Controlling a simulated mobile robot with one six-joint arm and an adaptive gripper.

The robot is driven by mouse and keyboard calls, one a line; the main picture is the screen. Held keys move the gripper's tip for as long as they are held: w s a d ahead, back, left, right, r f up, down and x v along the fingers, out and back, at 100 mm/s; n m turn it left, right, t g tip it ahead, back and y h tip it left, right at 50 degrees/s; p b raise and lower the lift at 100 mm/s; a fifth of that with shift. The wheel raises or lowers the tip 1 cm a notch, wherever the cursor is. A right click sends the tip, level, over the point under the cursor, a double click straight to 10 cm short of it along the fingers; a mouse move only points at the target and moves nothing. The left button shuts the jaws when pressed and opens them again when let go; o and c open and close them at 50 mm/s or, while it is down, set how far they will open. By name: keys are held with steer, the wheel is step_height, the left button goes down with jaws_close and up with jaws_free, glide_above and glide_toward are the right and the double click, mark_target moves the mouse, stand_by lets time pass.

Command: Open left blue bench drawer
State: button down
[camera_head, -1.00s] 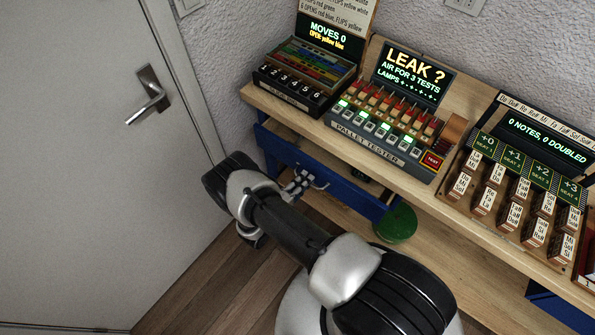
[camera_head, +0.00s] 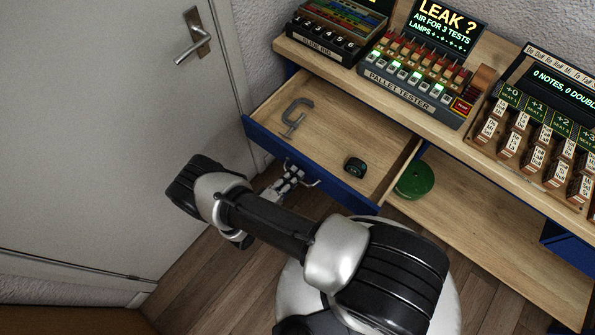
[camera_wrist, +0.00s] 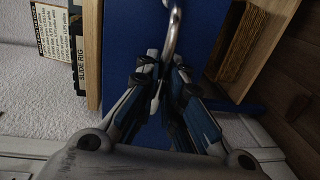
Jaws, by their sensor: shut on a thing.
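The left blue bench drawer (camera_head: 330,187) is pulled well out from under the bench top in the head view. Its wooden inside (camera_head: 335,130) is exposed, with a grey C-clamp (camera_head: 295,117) and a small dark tape-measure-like item (camera_head: 355,167) in it. My gripper (camera_head: 298,176) is at the drawer's blue front. In the wrist view my gripper (camera_wrist: 165,82) is shut on the curved metal handle (camera_wrist: 173,35), which stands against the blue drawer front (camera_wrist: 205,40).
The bench top (camera_head: 440,125) carries the slide rig (camera_head: 325,45), the pallet tester (camera_head: 405,85) and a note panel (camera_head: 540,140). A green round thing (camera_head: 415,180) is on the lower shelf right of the drawer. A grey door (camera_head: 100,120) is at the left.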

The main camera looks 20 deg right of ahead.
steer(key=shift+s+a, duration=0.3)
steer(key=shift+a, duration=0.15)
steer(key=c, duration=1.7)
jaws_free()
steer(key=v, duration=1.2)
